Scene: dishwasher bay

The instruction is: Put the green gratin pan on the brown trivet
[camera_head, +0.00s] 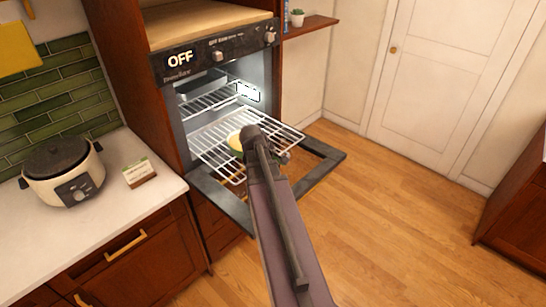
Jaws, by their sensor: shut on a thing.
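The green gratin pan (236,142) shows only in part, as a pale yellow inside with a green edge, on the pulled-out wire rack of the open oven. My arm reaches to it from the lower right and covers its right side. My gripper (250,146) is at the pan, shut on it. Its fingers are mostly hidden behind my own wrist, so the exact grip point cannot be made out. I see no brown trivet in this view.
The oven door (328,158) is folded down below the rack (215,154). The wooden floor at right is free.

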